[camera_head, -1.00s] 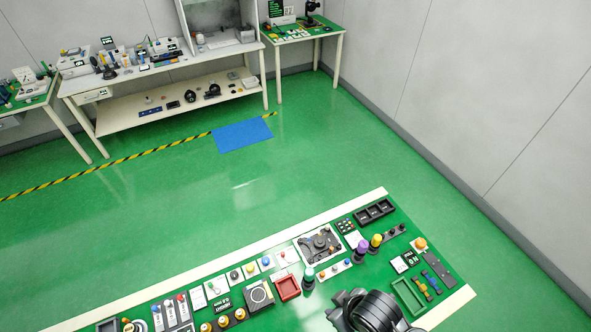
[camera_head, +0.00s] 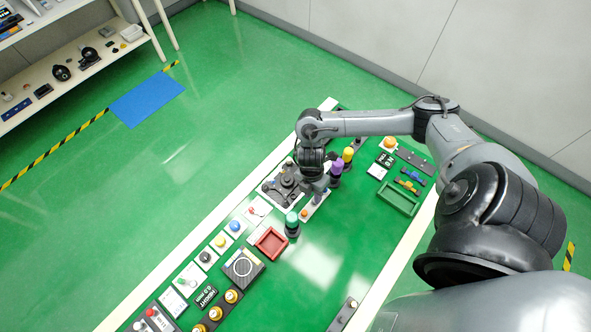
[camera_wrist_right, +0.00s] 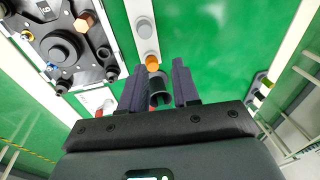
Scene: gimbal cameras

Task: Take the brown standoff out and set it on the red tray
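The red tray (camera_head: 271,242) lies on the green bench, apart from my right gripper. My right arm reaches in from the right, and its gripper (camera_head: 316,186) hangs beside the dark gimbal plate (camera_head: 268,189). In the right wrist view this gripper (camera_wrist_right: 159,80) has its fingers apart, with a dark hollow cylinder (camera_wrist_right: 161,100) showing between them; gaps show at its sides. A brown hexagonal piece, seemingly the brown standoff (camera_wrist_right: 84,21), stands on the plate to the upper left of the fingers. It is not clear in the head view. My left gripper is out of view.
A purple-topped post (camera_head: 336,166), a yellow-topped post (camera_head: 348,155) and a green-topped post (camera_head: 292,222) stand close to my right gripper. A green tray (camera_head: 398,198) lies to the right. Bare bench (camera_head: 325,262) shows right of the red tray.

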